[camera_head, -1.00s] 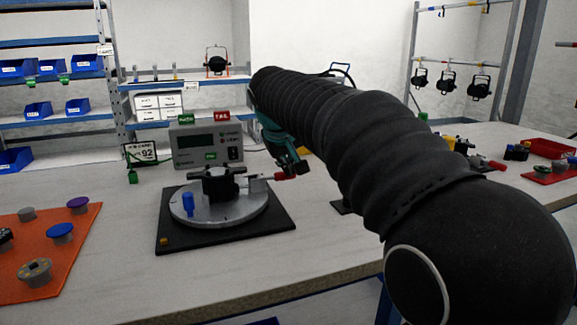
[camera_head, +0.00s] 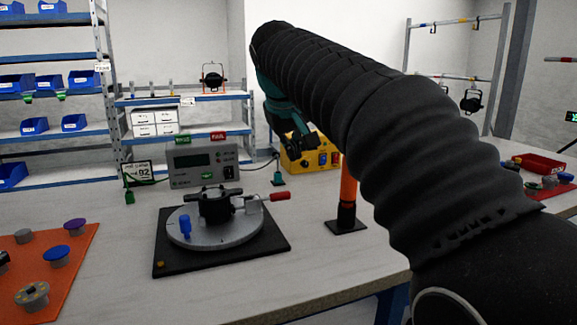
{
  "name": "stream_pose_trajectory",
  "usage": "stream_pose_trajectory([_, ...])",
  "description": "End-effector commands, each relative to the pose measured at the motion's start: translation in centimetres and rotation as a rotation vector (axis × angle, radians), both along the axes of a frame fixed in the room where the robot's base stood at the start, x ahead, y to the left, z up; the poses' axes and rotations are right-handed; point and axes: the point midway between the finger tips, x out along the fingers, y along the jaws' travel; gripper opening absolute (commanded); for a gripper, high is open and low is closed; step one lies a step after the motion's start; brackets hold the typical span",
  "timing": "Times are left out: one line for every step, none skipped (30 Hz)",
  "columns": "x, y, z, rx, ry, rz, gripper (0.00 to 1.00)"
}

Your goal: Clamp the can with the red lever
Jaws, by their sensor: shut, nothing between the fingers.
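A black can (camera_head: 214,206) stands on a round silver plate (camera_head: 236,232) on a black base on the bench, left of centre. A lever with a red handle (camera_head: 281,196) sits at the plate's right side, its handle pointing right. A small blue peg (camera_head: 185,226) stands on the plate's front left. My gripper (camera_head: 297,152) is above and behind the red lever, apart from it, shut and empty. It is dark and partly merges with my black arm, which covers the right of the view.
A grey meter box (camera_head: 202,165) stands behind the plate. A yellow box (camera_head: 316,151) and an orange post (camera_head: 347,193) are to the right. An orange mat (camera_head: 75,254) with several knobs lies at left. The bench front is clear.

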Motion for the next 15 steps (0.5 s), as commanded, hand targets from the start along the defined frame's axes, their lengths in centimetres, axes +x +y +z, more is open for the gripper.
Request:
stream_pose_trajectory([-0.2,-0.1,0.5,0.000,-0.001,0.000,0.00])
stream_pose_trajectory([-0.3,-0.1,0.8,0.001,-0.002,0.001,0.00])
stream_pose_trajectory([-0.5,-0.1,1.1,0.000,-0.001,0.000,0.00])
stream_pose_trajectory([-0.6,-0.2,1.2,0.000,-0.001,0.001,0.00])
stream_pose_trajectory([-0.7,-0.2,1.4,-0.001,0.000,0.001,0.00])
stream_pose_trajectory([-0.7,-0.2,1.5,-0.001,0.000,0.001,0.00])
stream_pose_trajectory([-0.8,-0.2,1.5,-0.001,0.000,0.002,0.00])
stream_pose_trajectory([-0.8,-0.2,1.6,-0.001,0.000,0.002,0.00])
stream_pose_trajectory([-0.8,-0.2,1.6,0.000,0.001,0.002,0.00])
stream_pose_trajectory([-0.8,-0.2,1.6,0.000,0.001,0.002,0.00])
stream_pose_trajectory([-0.8,-0.2,1.6,0.000,0.001,0.002,0.00])
stream_pose_trajectory([-0.8,-0.2,1.6,0.000,0.001,0.002,0.00])
stream_pose_trajectory([-0.8,-0.2,1.6,0.000,0.001,0.002,0.00])
stream_pose_trajectory([-0.8,-0.2,1.6,0.000,0.001,0.002,0.00])
stream_pose_trajectory([-0.8,-0.2,1.6,0.000,0.001,0.002,0.00])
